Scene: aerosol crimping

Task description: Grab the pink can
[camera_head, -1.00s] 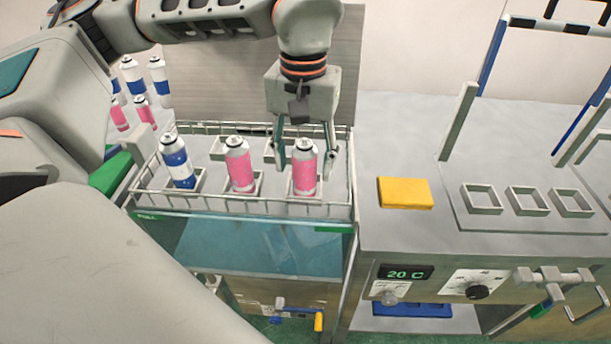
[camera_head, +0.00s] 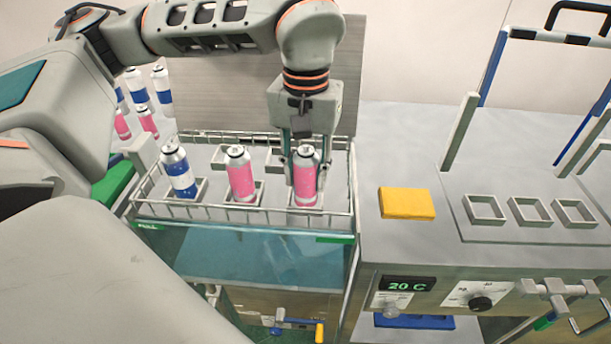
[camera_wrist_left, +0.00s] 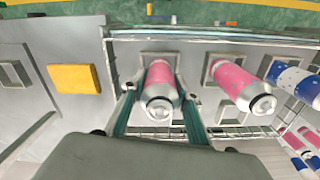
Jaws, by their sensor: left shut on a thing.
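The pink can (camera_head: 305,187) at the right end of the front row stands upright in a square holder in the wire basket. My left gripper (camera_head: 305,172) reaches down from above with its fingers on both sides of this can. In the left wrist view the gripper (camera_wrist_left: 160,104) is shut on the pink can (camera_wrist_left: 160,78), one finger along each side. A second pink can (camera_head: 241,178) stands to its left, and it also shows in the left wrist view (camera_wrist_left: 235,78). My right gripper is not in view.
A blue and white can (camera_head: 179,175) stands left in the wire basket (camera_head: 240,212). More cans stand behind at far left. A yellow block (camera_head: 406,203) and empty square holders (camera_head: 530,210) lie on the right counter.

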